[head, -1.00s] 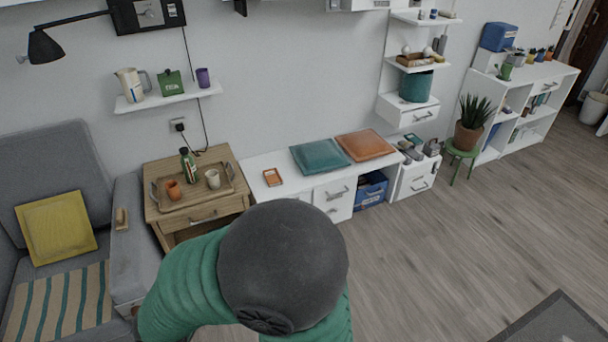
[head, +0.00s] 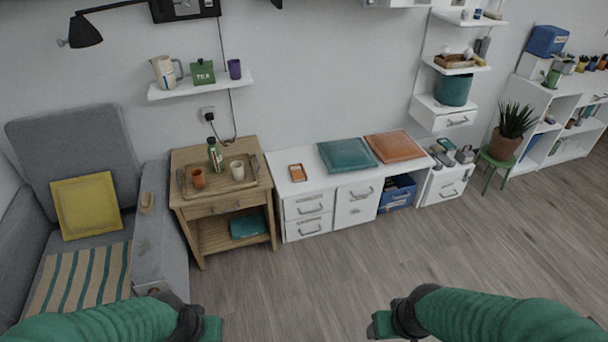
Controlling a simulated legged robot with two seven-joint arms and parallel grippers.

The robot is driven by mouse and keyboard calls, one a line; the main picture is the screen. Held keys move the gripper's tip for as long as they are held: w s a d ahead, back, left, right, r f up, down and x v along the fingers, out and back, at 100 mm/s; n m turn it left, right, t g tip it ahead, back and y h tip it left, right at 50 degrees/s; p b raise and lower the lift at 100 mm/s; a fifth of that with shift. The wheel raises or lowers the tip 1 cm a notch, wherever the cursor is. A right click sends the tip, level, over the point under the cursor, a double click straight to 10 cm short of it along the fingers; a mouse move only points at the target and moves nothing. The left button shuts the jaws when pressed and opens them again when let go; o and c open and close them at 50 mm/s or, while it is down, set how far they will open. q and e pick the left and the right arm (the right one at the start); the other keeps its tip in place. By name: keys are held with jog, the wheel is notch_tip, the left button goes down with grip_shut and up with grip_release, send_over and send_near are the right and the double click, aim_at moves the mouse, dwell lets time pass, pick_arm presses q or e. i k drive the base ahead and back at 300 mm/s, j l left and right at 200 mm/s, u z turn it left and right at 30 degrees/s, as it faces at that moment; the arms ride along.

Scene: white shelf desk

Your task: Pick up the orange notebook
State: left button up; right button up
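A small flat orange item (head: 297,172), which looks like the orange notebook, lies on the left part of the low white desk (head: 292,202). It is left of the teal cushion and nothing covers it. My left gripper (head: 211,328) is at the bottom edge, well in front of the wooden side table and away from the notebook. My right gripper (head: 379,325) is at the bottom, right of centre, over the floor. Both are far from the notebook and hold nothing that I can see. Their finger openings are not clear.
A teal cushion (head: 346,155) and an orange cushion (head: 394,146) lie right of the notebook. A wooden side table (head: 208,210) holds a tray with a bottle and cups. A grey sofa (head: 160,225) stands left. The floor ahead is clear.

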aim_at(298, 171)
jog(key=i+u, duration=0.2)
jog(key=i, duration=0.35)
jog(key=i+l+u, duration=0.2)
jog(key=i, duration=0.35)
jog(key=i+l+u, duration=0.2)
jog(key=i, duration=0.35)
jog(key=i+l+u, duration=0.15)
jog(key=i+l, duration=0.15)
jog(key=i, duration=0.2)
jog(key=i+l+u, duration=0.2)
jog(key=i+l, duration=0.2)
jog(key=i, duration=0.1)
